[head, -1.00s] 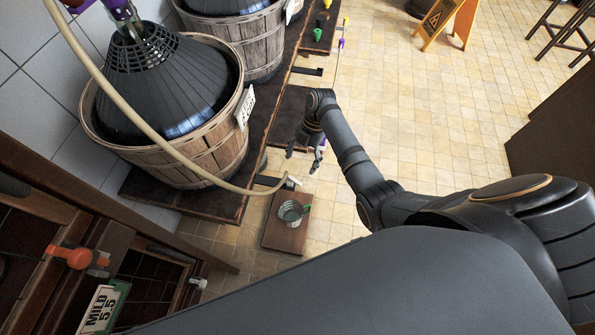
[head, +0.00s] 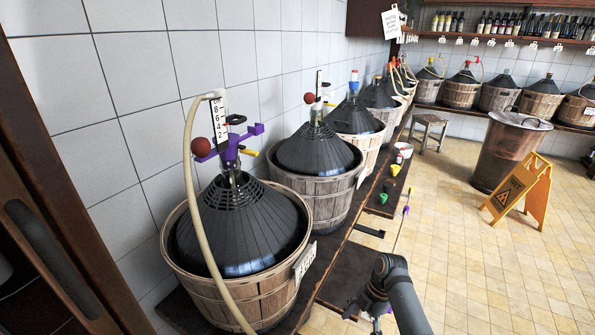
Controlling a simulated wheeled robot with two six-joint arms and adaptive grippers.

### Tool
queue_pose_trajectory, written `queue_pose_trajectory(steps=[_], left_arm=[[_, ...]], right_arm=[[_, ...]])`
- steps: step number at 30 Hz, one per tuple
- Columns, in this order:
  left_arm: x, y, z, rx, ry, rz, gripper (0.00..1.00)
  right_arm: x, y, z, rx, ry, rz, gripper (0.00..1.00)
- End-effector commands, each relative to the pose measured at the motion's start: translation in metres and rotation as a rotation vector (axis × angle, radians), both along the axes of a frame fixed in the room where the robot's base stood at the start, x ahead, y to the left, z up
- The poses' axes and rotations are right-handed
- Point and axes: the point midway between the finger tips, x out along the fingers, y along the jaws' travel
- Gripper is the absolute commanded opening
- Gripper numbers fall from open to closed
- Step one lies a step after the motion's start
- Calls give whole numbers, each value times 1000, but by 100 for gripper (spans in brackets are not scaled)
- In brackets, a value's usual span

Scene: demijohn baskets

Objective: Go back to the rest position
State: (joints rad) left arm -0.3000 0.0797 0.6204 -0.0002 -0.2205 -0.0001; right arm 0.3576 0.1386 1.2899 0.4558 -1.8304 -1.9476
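My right gripper (head: 362,318) is at the bottom edge of the head view, right of the nearest demijohn basket, over the dark plank and floor. Its fingers look spread apart, with nothing seen between them; the lower part is cut off by the frame edge. My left gripper is out of view. The nearest wicker-basket demijohn (head: 240,230) stands at left. A purple clamp (head: 230,150) with a red ball is on its neck, and a beige hose (head: 190,180) hangs from the top.
More demijohns (head: 315,150) line the tiled wall on a dark low shelf (head: 335,245). A yellow wet-floor sign (head: 520,190) stands by a lidded brown bin (head: 508,150). A small stool (head: 428,130) is at the back. The tiled floor (head: 470,270) at right is open.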

Motion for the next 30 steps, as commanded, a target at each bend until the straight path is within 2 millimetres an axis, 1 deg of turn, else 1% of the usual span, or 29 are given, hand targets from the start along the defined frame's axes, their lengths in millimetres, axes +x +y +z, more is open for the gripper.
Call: queue_pose_trajectory(steps=[1,2,3,5,6,8,9,11,12,14,15,18,19,21,23,30], left_arm=[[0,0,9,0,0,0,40],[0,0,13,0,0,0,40],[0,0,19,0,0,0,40],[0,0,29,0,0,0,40],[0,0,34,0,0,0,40],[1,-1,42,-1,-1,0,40],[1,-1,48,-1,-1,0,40],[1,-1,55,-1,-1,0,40],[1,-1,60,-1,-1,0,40],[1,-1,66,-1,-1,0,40],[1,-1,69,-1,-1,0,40],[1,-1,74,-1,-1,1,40],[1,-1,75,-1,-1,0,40],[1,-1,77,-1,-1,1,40],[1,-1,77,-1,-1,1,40],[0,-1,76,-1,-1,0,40]], right_arm=[[-13,-3,-24,-36,37,-115,79],[-20,-6,-43,-67,55,-212,79],[-34,-12,-72,-115,79,-357,79],[-63,-22,-117,-194,106,-592,79],[-85,-30,-144,-244,116,-743,79],[-124,-41,-182,-308,122,-960,79],[-152,-48,-203,-344,117,-1096,79],[-198,-58,-229,-385,105,-1287,79],[-229,-64,-243,-401,95,-1405,79],[-273,-70,-257,-409,80,-1560,79],[-298,-72,-263,-404,71,-1646,79],[-347,-74,-270,-378,60,-1811,79],[-358,-74,-271,-370,59,-1844,79],[-374,-73,-272,-352,59,-1902,79],[-381,-73,-273,-343,58,-1926,79],[-382,-73,-274,-337,58,-1939,79]])
